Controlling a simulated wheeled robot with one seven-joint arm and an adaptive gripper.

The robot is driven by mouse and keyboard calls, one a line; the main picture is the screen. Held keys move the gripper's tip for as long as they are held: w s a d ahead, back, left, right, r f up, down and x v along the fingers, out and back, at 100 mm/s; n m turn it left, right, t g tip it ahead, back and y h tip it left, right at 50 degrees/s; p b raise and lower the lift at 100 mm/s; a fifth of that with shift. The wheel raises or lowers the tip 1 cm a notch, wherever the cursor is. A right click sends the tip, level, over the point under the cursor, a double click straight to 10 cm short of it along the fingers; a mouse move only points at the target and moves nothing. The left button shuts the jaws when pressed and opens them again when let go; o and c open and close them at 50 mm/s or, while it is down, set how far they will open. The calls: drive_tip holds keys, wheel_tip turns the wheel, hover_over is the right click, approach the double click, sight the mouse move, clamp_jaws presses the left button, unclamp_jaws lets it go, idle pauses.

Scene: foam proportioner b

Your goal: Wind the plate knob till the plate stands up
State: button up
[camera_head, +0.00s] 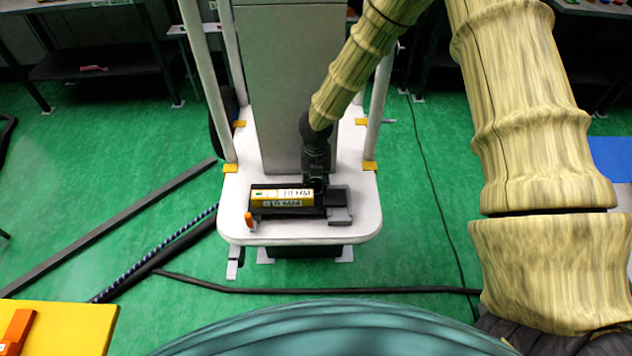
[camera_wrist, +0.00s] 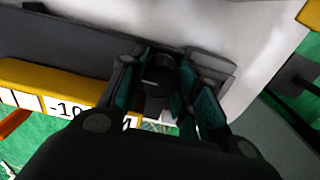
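The proportioner unit (camera_head: 300,213) is a low dark body on a white platform. A yellow bar with white "10 MM" labels (camera_head: 282,195) lies along it; it also shows at the left of the wrist view (camera_wrist: 45,78). I cannot tell which part is the plate, but nothing on the unit clearly stands upright. A dark round knob-like part (camera_wrist: 160,75) sits between the teal-padded fingers of my gripper (camera_wrist: 165,88).
The white platform (camera_head: 240,190) has a grey column (camera_head: 290,90) behind the unit and white posts at its sides. A small orange piece (camera_head: 249,219) is at the unit's left end. Dark hoses and a grey bar (camera_head: 110,228) lie on the green floor. A yellow surface (camera_head: 70,325) is front left.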

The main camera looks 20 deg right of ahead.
drive_tip(key=shift+c, duration=0.6)
drive_tip(key=shift+m, duration=0.4)
drive_tip(key=m+p, duration=0.1)
drive_tip(key=m, duration=0.1)
drive_tip(key=shift+r+m, duration=0.1)
drive_tip(key=shift+m, duration=0.2)
drive_tip(key=shift+m+p, duration=0.7)
drive_tip(key=shift+m, duration=1.5)
drive_tip(key=o, duration=1)
drive_tip(key=shift+f, duration=0.2)
drive_tip(key=shift+r, duration=0.15)
